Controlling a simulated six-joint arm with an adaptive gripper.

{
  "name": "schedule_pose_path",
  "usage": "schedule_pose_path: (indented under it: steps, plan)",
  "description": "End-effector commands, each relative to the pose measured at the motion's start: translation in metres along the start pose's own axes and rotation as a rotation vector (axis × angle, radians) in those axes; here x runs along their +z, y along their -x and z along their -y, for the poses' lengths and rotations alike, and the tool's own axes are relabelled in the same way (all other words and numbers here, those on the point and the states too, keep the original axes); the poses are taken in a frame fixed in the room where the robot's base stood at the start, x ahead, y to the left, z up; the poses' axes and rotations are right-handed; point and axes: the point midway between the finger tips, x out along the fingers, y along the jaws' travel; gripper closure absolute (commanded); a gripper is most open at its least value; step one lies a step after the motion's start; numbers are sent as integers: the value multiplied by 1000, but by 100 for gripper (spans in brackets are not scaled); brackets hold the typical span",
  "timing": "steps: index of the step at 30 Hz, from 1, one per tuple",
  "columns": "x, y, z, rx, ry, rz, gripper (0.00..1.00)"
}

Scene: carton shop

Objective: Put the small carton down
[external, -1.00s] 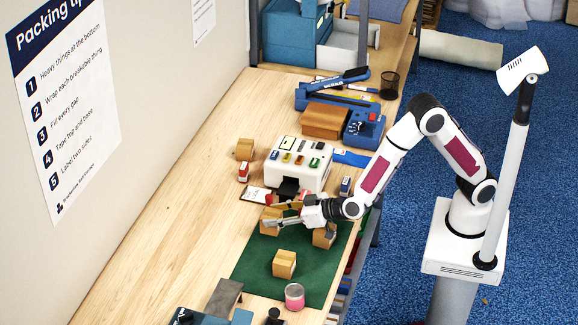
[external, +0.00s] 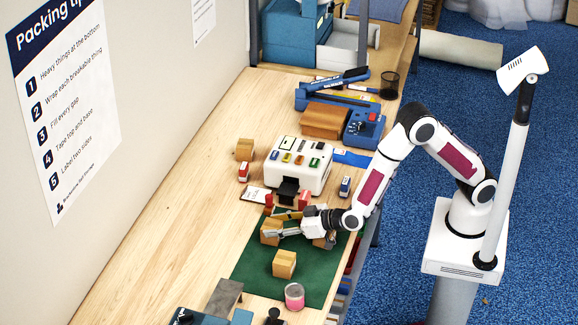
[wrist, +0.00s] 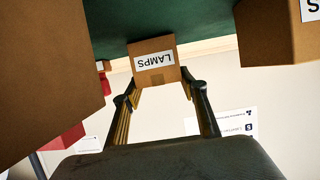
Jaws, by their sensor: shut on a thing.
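The small carton (external: 269,230) is a brown box at the end of my gripper (external: 280,232), over the upper left part of the green mat (external: 248,266). In the wrist view this carton (wrist: 155,72) shows a white label reading LAMPS, upside down. My gripper (wrist: 162,92) has one finger at each side of it and is shut on it. The carton looks roughly level, low over the mat. I cannot tell whether its underside touches the mat.
A carton (external: 284,263) stands on the mat in front, and another (external: 331,240) is partly hidden by my gripper. A white machine (external: 297,165) stands behind the mat. A pink tin (external: 294,296) is at the front. The tabletop on the left is clear.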

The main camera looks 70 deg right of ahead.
Motion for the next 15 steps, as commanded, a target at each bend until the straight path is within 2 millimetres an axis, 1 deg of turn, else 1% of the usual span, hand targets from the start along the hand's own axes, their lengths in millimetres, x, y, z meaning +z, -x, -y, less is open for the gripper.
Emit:
schedule_pose_path:
  steps: [14,15]
  plan:
    - [4,-2,0,0,0,-1,79]
    - [4,-2,0,1,0,-1,55]
